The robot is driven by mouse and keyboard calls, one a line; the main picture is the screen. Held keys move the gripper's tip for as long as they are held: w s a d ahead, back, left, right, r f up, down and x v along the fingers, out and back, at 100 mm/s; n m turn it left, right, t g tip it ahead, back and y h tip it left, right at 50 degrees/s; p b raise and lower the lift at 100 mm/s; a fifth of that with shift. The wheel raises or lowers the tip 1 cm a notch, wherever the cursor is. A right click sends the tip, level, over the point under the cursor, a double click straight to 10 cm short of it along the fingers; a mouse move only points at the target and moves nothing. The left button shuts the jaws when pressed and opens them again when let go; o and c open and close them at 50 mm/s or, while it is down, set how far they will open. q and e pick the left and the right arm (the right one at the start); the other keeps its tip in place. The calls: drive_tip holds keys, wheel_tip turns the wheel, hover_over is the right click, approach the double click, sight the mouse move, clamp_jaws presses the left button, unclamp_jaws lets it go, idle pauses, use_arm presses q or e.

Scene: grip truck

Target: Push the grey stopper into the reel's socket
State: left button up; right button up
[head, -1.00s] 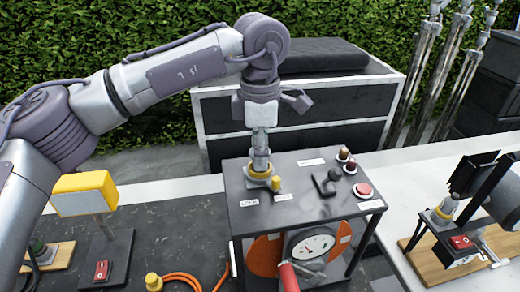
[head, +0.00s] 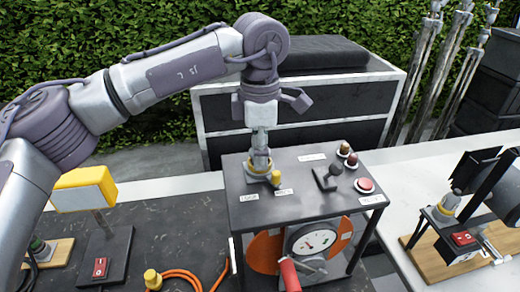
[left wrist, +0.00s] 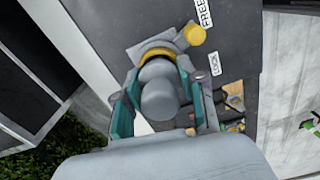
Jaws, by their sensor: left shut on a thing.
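A yellow ring (left wrist: 157,54) on a grey plate sits at the stopper's lower end. The socket itself is hidden there, so I cannot tell how deep the stopper sits. A yellow knob (head: 276,177) stands beside the plate, by small white LOCK and FREE labels. The orange reel (head: 266,252) is under the table top, behind a gauge. My right gripper is not in view.
The table top carries a black lever (head: 326,178), a red button (head: 365,185) and two small knobs. A yellow box (head: 84,190) and an orange cable (head: 190,275) are at left. A lamp (head: 480,190) stands at right.

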use_arm(q)
drive_tip(key=shift+r+p, duration=1.15)
drive_tip(key=shift+r, duration=0.75)
drive_tip(key=shift+f, duration=0.1)
drive_tip(key=shift+f, duration=0.15)
drive_tip(key=shift+f+b, duration=0.25)
drive_tip(key=shift+b, duration=0.15)
drive_tip(key=shift+f, duration=0.25)
drive_tip(key=shift+f+b, duration=1.35)
idle(0.9)
drive_tip(key=shift+r, duration=0.1)
